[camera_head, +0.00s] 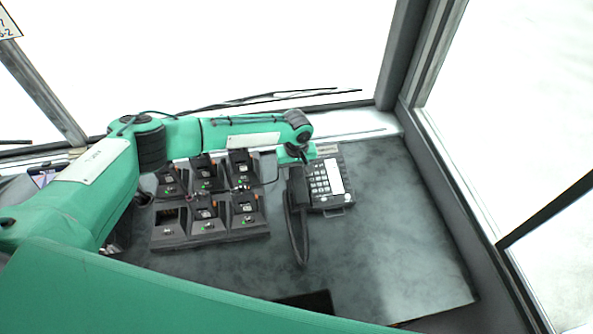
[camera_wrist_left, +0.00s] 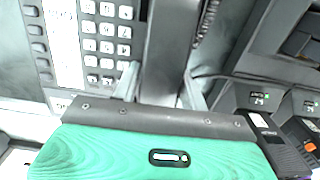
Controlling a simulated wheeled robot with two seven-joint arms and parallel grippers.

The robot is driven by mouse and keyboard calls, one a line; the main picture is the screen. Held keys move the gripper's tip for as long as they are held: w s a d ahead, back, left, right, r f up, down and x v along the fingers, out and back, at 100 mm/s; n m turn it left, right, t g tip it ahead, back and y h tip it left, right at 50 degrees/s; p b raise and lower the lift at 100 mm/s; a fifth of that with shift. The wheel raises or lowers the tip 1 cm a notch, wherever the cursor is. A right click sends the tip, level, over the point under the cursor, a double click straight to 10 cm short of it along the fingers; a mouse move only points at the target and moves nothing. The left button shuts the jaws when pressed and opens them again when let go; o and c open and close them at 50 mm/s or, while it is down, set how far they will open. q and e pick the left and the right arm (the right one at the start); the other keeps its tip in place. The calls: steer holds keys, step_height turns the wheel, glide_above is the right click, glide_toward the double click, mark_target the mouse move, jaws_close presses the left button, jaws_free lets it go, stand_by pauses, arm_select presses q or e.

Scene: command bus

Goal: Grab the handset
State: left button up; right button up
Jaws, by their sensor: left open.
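The black handset (camera_head: 298,192) lies on the left side of a desk phone (camera_head: 328,183) with a keypad, on the dark desktop. Its coiled cord loops down toward the front. My left gripper (camera_head: 297,163) is over the handset's far end, pointing down. In the left wrist view the handset (camera_wrist_left: 172,50) runs between the two pale fingers of my open left gripper (camera_wrist_left: 163,85); I cannot tell whether they touch it. The phone's keypad (camera_wrist_left: 107,38) is beside the left finger. The gripper body hides part of the handset. My right gripper is not in view.
A charging rack (camera_head: 210,240) holding several black devices stands left of the phone. The desktop (camera_head: 400,230) is clear to the right. Windows and a dark window post (camera_head: 398,55) bound the desk behind and right. A wiper (camera_head: 280,95) lies beyond the glass.

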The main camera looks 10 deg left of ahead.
arm_select(q)
steer(key=c, duration=0.7)
